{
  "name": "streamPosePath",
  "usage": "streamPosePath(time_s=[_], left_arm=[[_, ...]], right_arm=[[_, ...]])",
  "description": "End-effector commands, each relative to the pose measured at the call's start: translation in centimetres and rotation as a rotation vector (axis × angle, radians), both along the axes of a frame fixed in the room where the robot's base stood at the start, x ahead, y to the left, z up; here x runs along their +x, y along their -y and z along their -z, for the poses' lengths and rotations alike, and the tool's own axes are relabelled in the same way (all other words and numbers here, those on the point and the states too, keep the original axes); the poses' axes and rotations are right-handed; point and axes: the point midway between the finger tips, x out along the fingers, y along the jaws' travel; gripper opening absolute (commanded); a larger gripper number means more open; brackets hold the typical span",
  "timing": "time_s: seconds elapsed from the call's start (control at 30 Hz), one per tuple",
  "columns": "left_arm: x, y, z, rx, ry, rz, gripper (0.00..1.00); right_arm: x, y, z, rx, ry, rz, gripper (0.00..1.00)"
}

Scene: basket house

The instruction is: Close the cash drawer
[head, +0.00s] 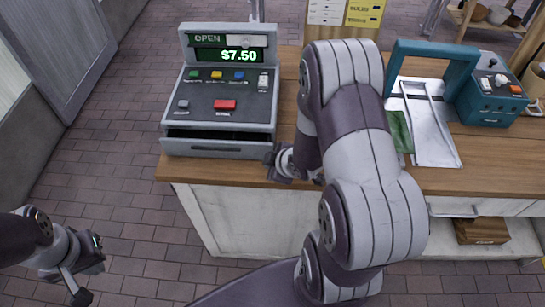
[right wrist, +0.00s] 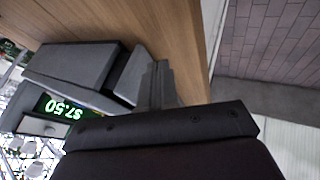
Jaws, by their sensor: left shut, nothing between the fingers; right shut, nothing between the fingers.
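The grey cash register (head: 225,100) stands at the left end of the wooden counter in the head view, its display reading OPEN and $7.50. Its cash drawer (head: 205,149) sticks out a little at the front, with a dark gap above its front panel. My right gripper (head: 277,163) is shut and empty at the drawer's right front corner; my arm hides part of it. In the right wrist view the shut fingers (right wrist: 158,85) are beside the drawer (right wrist: 130,75); I cannot tell if they touch. My left gripper (head: 82,272) is shut and empty, low at the left, away from the counter.
The wooden counter (head: 180,172) has its front edge just below the drawer. A teal machine (head: 490,92) and a metal tray (head: 437,145) with a green item stand to the right. Brick-patterned floor (head: 110,170) lies open left of the counter.

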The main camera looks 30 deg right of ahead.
Motion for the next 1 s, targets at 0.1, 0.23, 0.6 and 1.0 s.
streamPosePath(time_s=[0.1,0.23,0.6,1.0], left_arm=[[0.0,0.0,-0.7,0.000,0.000,0.000,0.00],[0.0,0.0,-0.8,0.000,0.000,0.000,0.00],[0.0,0.0,-0.9,0.000,0.000,0.001,0.00],[0.0,0.0,-1.5,0.000,0.000,0.001,0.00]], right_arm=[[1.0,0.7,-0.2,0.001,-0.003,-0.001,0.00],[1.5,1.1,-0.1,0.001,-0.004,0.000,0.00],[2.0,1.4,-0.1,0.000,-0.002,0.000,0.00],[5.0,3.5,-0.1,0.000,0.000,0.000,0.00]])
